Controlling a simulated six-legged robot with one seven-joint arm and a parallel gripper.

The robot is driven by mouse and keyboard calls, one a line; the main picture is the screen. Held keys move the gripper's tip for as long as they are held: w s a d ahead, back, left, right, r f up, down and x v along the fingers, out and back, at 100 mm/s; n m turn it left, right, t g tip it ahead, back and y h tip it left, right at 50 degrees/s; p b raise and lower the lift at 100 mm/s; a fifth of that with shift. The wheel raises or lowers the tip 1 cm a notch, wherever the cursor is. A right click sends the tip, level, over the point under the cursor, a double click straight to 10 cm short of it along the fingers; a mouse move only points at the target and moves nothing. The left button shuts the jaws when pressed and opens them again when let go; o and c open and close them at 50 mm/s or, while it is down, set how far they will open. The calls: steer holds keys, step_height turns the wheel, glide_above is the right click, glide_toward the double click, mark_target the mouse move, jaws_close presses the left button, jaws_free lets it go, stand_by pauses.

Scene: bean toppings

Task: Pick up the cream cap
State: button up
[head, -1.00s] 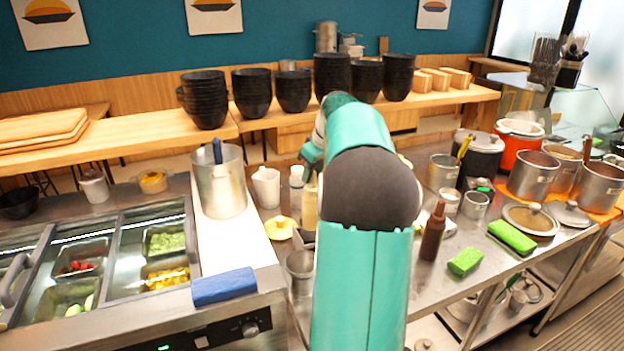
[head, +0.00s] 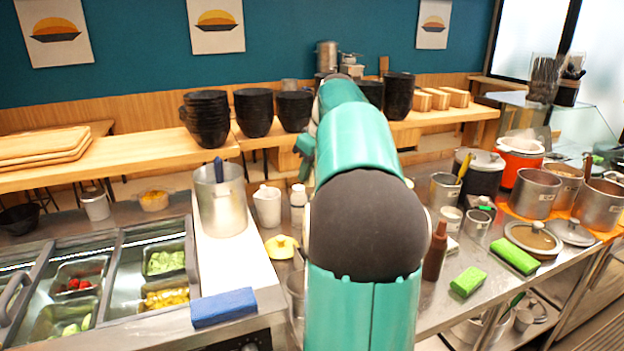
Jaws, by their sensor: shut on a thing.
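I cannot make out a cream cap for certain. A yellow lid-like piece with a small knob (head: 281,246) lies on the counter just left of my arm; I cannot tell whether it is the cap. A small white bottle (head: 298,203) stands behind it, beside a white jug (head: 267,206). My teal and black arm fills the middle of the head view and reaches away over the counter.
A steel pot (head: 220,200) and a blue sponge (head: 224,307) are left, near the topping bins (head: 165,262). At right are a brown bottle (head: 435,252), green sponges (head: 468,282), and several pots (head: 534,192). Stacked black bowls (head: 206,118) stand on the rear shelf.

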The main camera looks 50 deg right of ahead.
steer(key=s+a+r, duration=0.3)
steer(key=a+r, duration=0.1)
steer(key=a, duration=0.4)
steer(key=shift+s, duration=0.4)
